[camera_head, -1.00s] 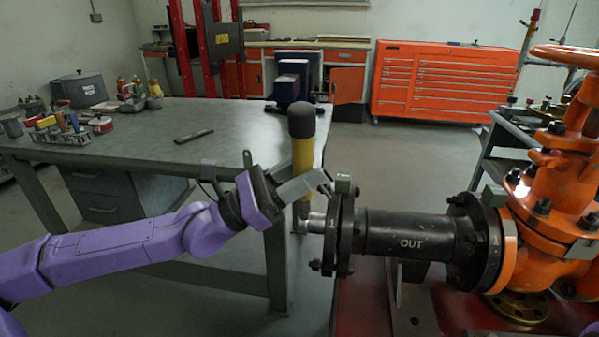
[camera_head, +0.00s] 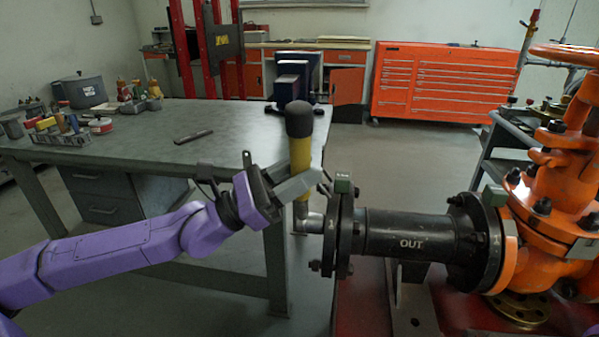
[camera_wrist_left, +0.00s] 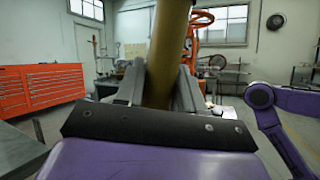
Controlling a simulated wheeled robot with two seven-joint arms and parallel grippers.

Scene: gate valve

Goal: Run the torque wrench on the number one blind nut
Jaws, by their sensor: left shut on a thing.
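The torque wrench (camera_head: 301,160) has a yellow handle with a black end cap and stands nearly upright, leaning slightly. Its metal head (camera_head: 309,223) is at the black blind flange (camera_head: 340,235) on the left end of the pipe marked OUT; whether it is seated on a nut is hard to tell. My left gripper (camera_head: 300,183) is shut on the yellow handle, below its middle. In the left wrist view the handle (camera_wrist_left: 164,60) rises between the two grey fingers. The number one nut itself is hidden by the wrench head. My right gripper is not seen.
The orange gate valve (camera_head: 555,200) stands at right, joined to the pipe (camera_head: 407,234). A grey workbench (camera_head: 240,130) behind my left arm carries a pot (camera_head: 82,89), bottles and a dark bar (camera_head: 194,136). An orange tool cabinet (camera_head: 442,80) is at the back.

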